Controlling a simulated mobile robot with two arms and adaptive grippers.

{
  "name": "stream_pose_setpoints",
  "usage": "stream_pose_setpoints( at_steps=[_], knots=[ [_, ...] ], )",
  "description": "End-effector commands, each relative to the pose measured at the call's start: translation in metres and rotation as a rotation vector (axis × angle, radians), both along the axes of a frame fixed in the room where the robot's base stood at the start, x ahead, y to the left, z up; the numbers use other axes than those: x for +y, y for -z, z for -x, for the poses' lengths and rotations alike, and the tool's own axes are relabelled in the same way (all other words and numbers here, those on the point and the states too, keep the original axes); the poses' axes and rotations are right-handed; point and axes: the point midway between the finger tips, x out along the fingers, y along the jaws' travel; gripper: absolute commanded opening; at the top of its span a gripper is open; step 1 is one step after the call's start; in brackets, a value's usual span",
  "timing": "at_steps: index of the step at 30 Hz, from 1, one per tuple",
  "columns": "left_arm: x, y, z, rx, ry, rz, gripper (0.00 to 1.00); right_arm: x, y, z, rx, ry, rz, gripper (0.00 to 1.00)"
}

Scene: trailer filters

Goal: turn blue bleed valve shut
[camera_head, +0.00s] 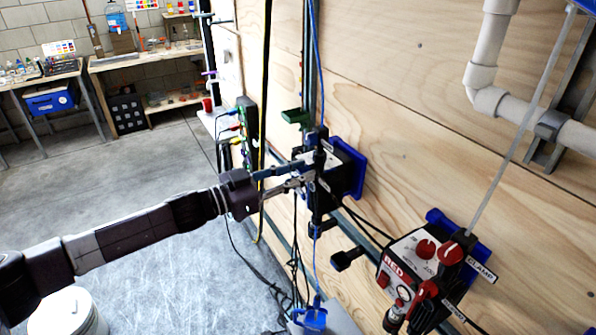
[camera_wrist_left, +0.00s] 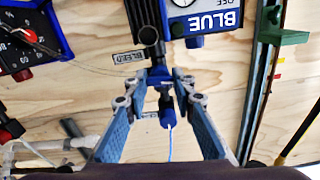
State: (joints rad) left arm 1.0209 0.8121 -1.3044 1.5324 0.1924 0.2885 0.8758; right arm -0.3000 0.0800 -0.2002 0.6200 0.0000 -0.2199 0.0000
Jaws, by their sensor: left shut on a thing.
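The blue bleed valve (camera_wrist_left: 167,112) shows in the left wrist view as a dark stem with a blue end, below a black fitting and beside a label reading BLEED (camera_wrist_left: 129,57). My left gripper (camera_wrist_left: 168,76) has its two fingers on either side of the stem and is shut on it. In the head view my left gripper (camera_head: 306,181) reaches in from the left to the black unit with the blue back plate (camera_head: 352,168). The valve itself is hard to make out there. The unit's BLUE label (camera_wrist_left: 215,21) shows in the wrist view. My right gripper is not in view.
A unit marked RED (camera_head: 408,262) with red knobs is mounted on the wooden wall at lower right. Thin hoses and cables hang near my gripper. A green bracket (camera_head: 296,116) is just above. White pipes (camera_head: 487,85) run at upper right. Workbenches stand far back left.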

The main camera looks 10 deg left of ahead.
Motion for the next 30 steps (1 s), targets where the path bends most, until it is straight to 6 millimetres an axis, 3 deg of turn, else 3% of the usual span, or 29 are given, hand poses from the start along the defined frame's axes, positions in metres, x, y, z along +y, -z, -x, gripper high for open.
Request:
stream_pose_setpoints(
  at_steps=[5, 13, 14, 18, 30],
  knots=[
    [-0.0006, 0.0001, 0.0005, -0.099, 0.001, -0.072, 0.0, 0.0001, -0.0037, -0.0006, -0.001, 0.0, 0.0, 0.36],
    [-0.0004, 0.0002, 0.0004, -0.109, 0.001, -0.079, 0.0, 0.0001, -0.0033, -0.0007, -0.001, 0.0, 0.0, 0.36],
    [-0.0004, 0.0002, 0.0004, -0.108, 0.001, -0.079, 0.25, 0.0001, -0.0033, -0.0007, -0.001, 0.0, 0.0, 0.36],
    [-0.0004, 0.0002, 0.0004, -0.108, 0.001, -0.079, 0.4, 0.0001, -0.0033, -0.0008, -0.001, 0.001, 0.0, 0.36],
    [0.0057, 0.0004, 0.0035, -0.107, -0.001, -0.079, 0.42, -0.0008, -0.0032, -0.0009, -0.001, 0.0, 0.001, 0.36]
  ],
)
